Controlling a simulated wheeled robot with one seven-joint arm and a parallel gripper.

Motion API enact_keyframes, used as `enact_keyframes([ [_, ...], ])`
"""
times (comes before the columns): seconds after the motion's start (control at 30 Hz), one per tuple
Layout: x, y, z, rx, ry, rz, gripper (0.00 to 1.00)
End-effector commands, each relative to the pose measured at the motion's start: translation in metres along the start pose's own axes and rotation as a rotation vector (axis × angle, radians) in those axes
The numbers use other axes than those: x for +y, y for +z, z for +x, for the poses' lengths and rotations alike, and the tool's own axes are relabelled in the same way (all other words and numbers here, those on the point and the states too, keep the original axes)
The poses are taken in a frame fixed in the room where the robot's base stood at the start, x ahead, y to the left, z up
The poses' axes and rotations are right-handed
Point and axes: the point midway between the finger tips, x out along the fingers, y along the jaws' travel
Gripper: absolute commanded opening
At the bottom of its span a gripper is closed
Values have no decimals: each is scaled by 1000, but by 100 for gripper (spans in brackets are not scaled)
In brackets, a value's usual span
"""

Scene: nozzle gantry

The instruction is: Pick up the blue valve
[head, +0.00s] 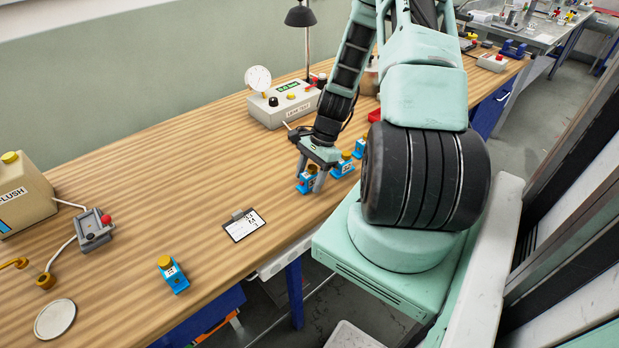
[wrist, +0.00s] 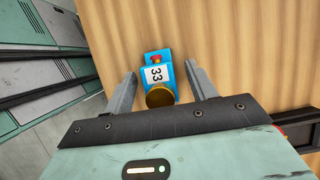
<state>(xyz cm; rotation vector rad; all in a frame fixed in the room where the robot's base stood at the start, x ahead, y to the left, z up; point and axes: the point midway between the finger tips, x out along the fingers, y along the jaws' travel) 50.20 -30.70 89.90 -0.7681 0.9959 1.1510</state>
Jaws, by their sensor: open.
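A blue valve (head: 307,180) with a brass cap stands on the wooden bench below my gripper (head: 308,173). In the wrist view this valve (wrist: 157,73) carries a white label reading 33 and sits between the two fingers of my gripper (wrist: 158,85). The fingers are open, with a gap on each side of the valve. Two more blue valves, one (head: 343,164) and another (head: 360,148), stand just to the right. A further blue valve (head: 173,274) stands alone at the front left. The gripper partly hides the nearest valve in the head view.
A clipboard (head: 244,225) lies left of the gripper. A leak test box (head: 283,103) with a gauge stands behind. A flush canister (head: 22,195), a small grey box (head: 92,229) and a round disc (head: 55,319) are at left. The middle bench is mostly clear.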

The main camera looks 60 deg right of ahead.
Motion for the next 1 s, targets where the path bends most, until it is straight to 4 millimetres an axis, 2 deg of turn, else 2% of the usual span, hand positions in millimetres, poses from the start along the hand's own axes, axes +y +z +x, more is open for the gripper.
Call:
enact_keyframes([
  [0.2, 0, 0, 1, 0, 0, -1, 56],
  [0.23, 0, 0, 1, 0, 0, -1, 54],
  [0.4, 0, 0, 1, 0, 0, -1, 6],
  [0.43, 0, 0, 1, 0, 0, -1, 2],
  [0.77, -1, 0, -1, 1, -1, -1, 3],
  [1.0, -1, 7, -20, 4, -3, -3, 3],
])
